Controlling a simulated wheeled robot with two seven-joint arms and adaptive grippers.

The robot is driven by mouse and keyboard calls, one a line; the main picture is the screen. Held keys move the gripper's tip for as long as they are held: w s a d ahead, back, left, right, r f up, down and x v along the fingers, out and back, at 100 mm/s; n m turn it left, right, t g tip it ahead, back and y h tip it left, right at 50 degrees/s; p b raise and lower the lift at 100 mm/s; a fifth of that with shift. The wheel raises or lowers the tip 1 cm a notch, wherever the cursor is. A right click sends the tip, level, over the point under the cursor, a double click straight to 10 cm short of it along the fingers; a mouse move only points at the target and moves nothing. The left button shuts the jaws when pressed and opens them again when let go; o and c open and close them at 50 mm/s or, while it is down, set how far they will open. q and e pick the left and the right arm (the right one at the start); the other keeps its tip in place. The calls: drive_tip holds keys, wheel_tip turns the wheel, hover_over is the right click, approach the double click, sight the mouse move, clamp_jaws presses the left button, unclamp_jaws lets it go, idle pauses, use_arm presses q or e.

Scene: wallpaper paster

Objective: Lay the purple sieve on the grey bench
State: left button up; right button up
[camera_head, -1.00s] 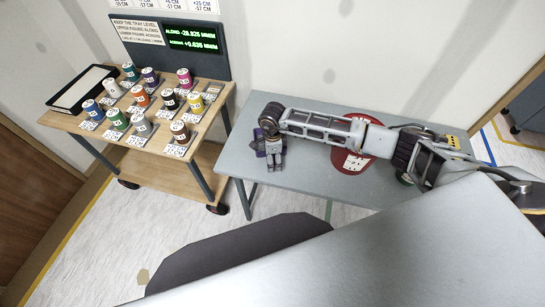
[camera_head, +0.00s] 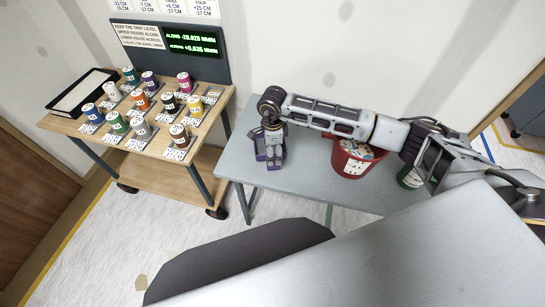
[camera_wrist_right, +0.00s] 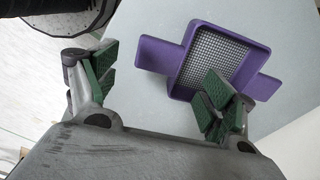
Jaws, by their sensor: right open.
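The purple sieve (camera_head: 260,149) lies on the grey bench (camera_head: 320,180), near the bench's left end. It is partly hidden behind my right gripper (camera_head: 273,168) in the head view. The right wrist view shows its purple frame (camera_wrist_right: 187,58) with a grey mesh and a flat tab on either side. My right gripper (camera_wrist_right: 160,92) is open, with its green-padded fingers apart. One finger overlaps the sieve's near edge in that view; the other is left of it, over the floor. Nothing shows between the fingers. My left gripper is not in view.
A red bucket (camera_head: 352,164) with mixed contents stands on the bench under my right arm, with a dark green item (camera_head: 410,178) to its right. A wooden cart (camera_head: 150,150) at left holds several coloured spools and a black-framed tray (camera_head: 84,93). The bench's front middle is clear.

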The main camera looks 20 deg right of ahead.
drive_tip(key=shift+r+b, duration=0.35)
drive_tip(key=shift+r, duration=2.2)
drive_tip(key=shift+s+a, duration=0.1)
drive_tip(key=shift+s, duration=0.05)
